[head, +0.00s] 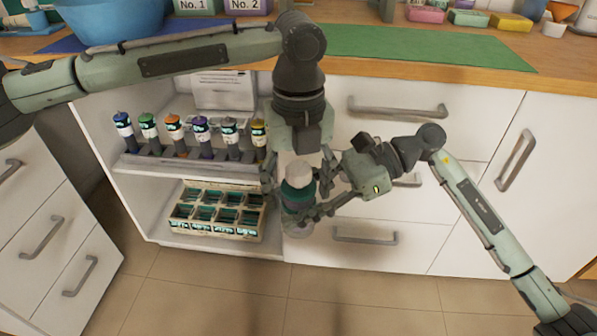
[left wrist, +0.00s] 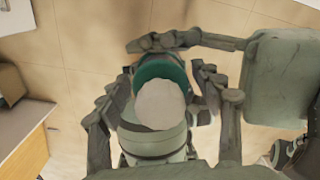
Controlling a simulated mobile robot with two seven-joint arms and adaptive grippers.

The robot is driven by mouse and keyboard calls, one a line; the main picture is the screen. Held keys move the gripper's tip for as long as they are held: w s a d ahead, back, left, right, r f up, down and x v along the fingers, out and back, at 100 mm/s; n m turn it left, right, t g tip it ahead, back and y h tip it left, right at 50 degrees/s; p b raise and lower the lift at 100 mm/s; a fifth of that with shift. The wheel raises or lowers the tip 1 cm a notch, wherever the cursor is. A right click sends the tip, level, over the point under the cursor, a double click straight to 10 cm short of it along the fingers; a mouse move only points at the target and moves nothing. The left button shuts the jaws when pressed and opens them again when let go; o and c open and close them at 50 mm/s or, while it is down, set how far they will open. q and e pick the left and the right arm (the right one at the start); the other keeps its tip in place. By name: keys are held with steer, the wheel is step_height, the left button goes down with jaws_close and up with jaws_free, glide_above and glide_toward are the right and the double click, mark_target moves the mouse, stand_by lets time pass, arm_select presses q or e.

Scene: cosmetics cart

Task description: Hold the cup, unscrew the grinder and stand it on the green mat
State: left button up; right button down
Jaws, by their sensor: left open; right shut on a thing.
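The grinder (head: 298,173), with a pale rounded top, stands upright above a dark teal band and a cup (head: 298,228) with a pale lower part. In the left wrist view the grinder (left wrist: 160,105) is seen from above. My left gripper (head: 298,182) points down from above, open, one finger on each side of the grinder. Its fingers also frame the grinder in the left wrist view (left wrist: 165,115). My right gripper (head: 300,207) reaches in from the right, shut on the cup around its teal part; its fingers partly hide the cup. The green mat (head: 430,48) lies bare on the counter.
The open shelf at left holds a row of several capped bottles (head: 200,135) and a crate (head: 212,230) of dark compartments. White drawers with handles (head: 365,237) stand close behind the grippers. A blue bowl (head: 110,20) and small coloured blocks (head: 468,18) are on the counter.

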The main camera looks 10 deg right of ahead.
arm_select(q)
steer(key=shift+f, duration=0.15)
steer(key=shift+c, duration=0.5)
steer(key=c, duration=1.1)
steer(key=n, duration=0.3)
steer(key=o, duration=1.3)
steer(key=shift+c, duration=0.2)
